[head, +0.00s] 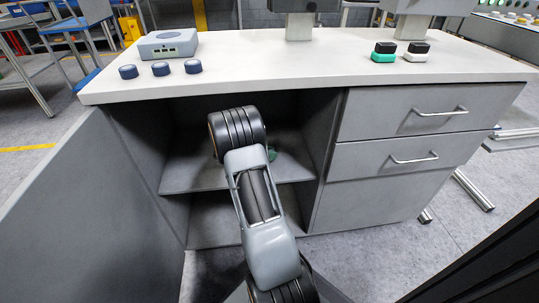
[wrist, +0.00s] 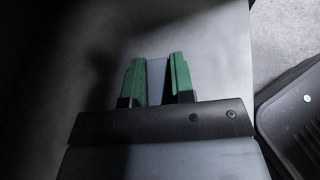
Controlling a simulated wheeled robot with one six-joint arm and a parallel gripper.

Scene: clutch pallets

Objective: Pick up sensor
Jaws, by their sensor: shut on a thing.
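My gripper (wrist: 156,62) has two green fingers, and they are closed on a flat blue-grey piece (wrist: 156,82), which looks like the sensor. Only a narrow part of the piece shows between the fingers, so its full shape cannot be told. In the head view my arm reaches into the open left part of the cabinet. There only a bit of green fingertip (head: 272,154) shows beside my arm, over the middle shelf (head: 200,178). The held piece is hidden in that view.
The open cabinet door (head: 65,215) stands at the left. The white tabletop (head: 300,62) is above my arm. On it are a grey box (head: 168,45), several dark round pieces (head: 161,69), and green (head: 383,52) and white (head: 417,51) blocks. Shut drawers (head: 430,110) are at the right.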

